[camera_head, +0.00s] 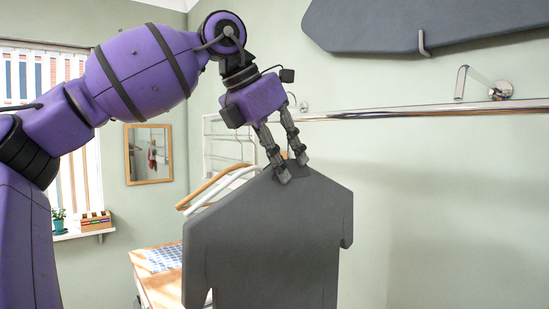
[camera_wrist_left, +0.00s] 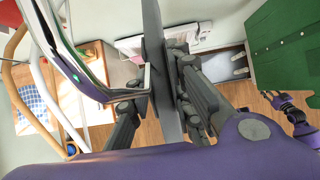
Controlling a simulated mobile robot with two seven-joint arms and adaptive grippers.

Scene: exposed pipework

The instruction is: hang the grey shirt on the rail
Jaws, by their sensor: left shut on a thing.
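The grey shirt (camera_head: 270,240) hangs upright in front of me in the head view, below the level of the rail. My left gripper (camera_head: 292,172) comes down from above and is shut on the shirt's top at the neck. In the left wrist view the shirt (camera_wrist_left: 168,90) is a dark slab seen edge-on between the fingers. The chrome rail (camera_head: 430,110) runs along the wall to the right, bare in its visible stretch. The shirt's hook is hard to make out behind the fingers. My right gripper (camera_wrist_left: 270,97) shows small in the left wrist view; its jaws are unclear.
A wooden hanger (camera_head: 213,186) and a white hanger (camera_head: 222,188) are just left of the shirt. A wall bracket (camera_head: 500,90) is above the rail. A dark grey board (camera_head: 420,28) hangs higher. A wooden table (camera_head: 157,290) is low left. A green garment (camera_wrist_left: 285,50) shows in the wrist view.

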